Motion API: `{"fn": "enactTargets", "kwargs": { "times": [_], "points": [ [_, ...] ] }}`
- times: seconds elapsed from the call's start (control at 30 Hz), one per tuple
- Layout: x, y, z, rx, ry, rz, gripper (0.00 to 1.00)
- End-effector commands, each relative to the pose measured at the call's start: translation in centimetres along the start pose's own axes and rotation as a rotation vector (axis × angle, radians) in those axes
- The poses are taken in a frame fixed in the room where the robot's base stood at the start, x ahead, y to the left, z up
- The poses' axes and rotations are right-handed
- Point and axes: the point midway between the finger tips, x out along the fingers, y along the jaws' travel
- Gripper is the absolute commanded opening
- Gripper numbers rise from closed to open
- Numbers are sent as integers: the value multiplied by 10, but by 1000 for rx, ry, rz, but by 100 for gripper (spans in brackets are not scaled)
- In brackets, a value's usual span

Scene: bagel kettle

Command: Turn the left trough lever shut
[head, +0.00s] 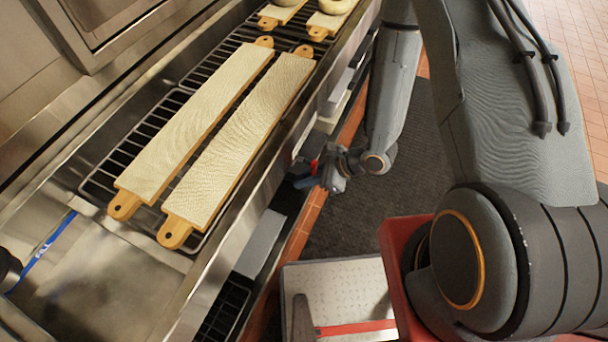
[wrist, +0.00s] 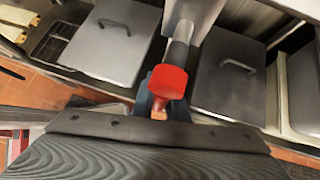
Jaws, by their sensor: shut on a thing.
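The lever shows in the wrist view as a red knob (wrist: 168,82) on a dark and metal stem (wrist: 181,45), in front of a pale pipe-like part. In the head view only a small bit of red (head: 314,166) shows at the counter front, beside my gripper (head: 322,178). My gripper is shut on the lever, low at the front of the steel counter. In the wrist view the blue fingers (wrist: 143,102) are mostly hidden behind the knob and the wrist body. I cannot tell the lever's exact angle.
Cloth-covered wooden boards (head: 205,125) lie on a black rack above. Grey lids with handles flank the lever, one on the left (wrist: 112,42) and one on the right (wrist: 229,75). A dark floor mat (head: 385,205) lies under my arm; a tiled floor lies beyond.

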Motion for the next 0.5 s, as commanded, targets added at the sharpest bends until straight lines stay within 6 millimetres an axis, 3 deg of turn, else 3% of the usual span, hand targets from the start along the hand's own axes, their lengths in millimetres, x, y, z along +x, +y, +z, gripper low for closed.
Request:
{"fn": "enactTargets", "kwargs": {
  "times": [0.13,0.17,0.27,0.5],
  "points": [
    [0,0,-1,2,3,0,0],
    [0,0,-1,2,3,0,15],
    [0,0,-1,1,3,1,32],
    [0,0,0,1,2,0,32]
  ]
}}
